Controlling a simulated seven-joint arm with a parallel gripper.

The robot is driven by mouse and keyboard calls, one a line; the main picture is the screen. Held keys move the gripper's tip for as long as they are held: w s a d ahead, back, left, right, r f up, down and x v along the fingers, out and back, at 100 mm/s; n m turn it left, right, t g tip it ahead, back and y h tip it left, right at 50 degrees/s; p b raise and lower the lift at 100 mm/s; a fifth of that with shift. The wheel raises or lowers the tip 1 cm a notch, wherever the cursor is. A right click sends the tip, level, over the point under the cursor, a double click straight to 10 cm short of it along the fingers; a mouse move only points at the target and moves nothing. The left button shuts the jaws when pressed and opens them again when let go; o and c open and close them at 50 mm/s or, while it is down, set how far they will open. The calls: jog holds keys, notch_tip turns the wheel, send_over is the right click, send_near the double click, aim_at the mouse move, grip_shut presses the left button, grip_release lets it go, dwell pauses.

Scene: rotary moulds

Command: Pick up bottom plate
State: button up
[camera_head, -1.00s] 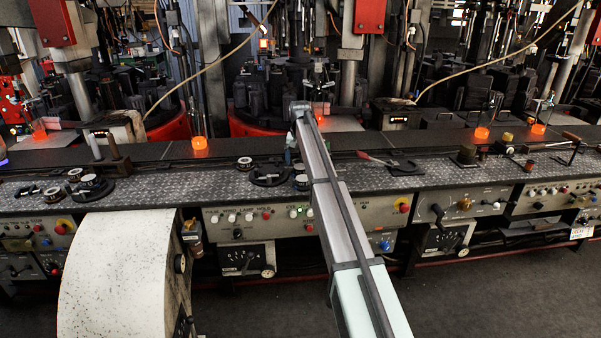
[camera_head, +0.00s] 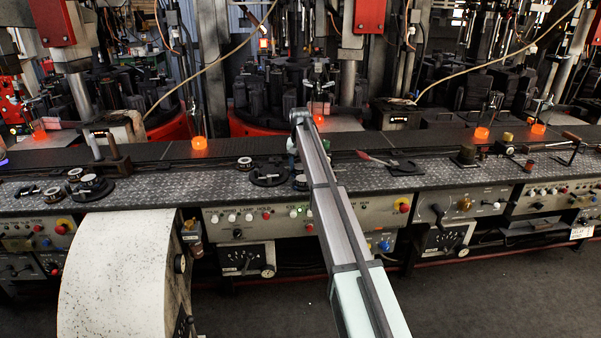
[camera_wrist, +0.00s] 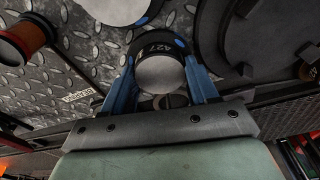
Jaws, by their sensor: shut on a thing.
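In the wrist view, a round bottom plate (camera_wrist: 161,73) with a shiny silver face and a dark rim marked 427 sits between the blue fingers of my gripper (camera_wrist: 163,62). The fingers are shut on its sides. I cannot tell whether it still touches the surface beneath. A second silver-faced plate (camera_wrist: 112,8) lies just beyond it, cut off by the top edge. A small round part (camera_head: 301,183) shows just left of the arm on the patterned bench (camera_head: 223,186).
A large dark round part (camera_wrist: 245,35) is close on the right in the wrist view, and a brown cylinder (camera_wrist: 30,35) is at upper left. In the head view, an orange glowing piece (camera_head: 199,143) stands at the back left, and a red-handled tool (camera_head: 375,158) lies right of my arm.

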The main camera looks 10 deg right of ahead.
aim_at(301, 167)
jog(key=c, duration=0.3)
jog(key=shift+r, duration=0.15)
jog(key=shift+c, duration=0.2)
notch_tip(301, 167, up, 10)
dwell(0.4)
jog(key=a+r, duration=0.3)
jog(key=a, duration=0.9)
jog(key=shift+s+a+r, duration=0.15)
jog(key=shift+r, duration=0.1)
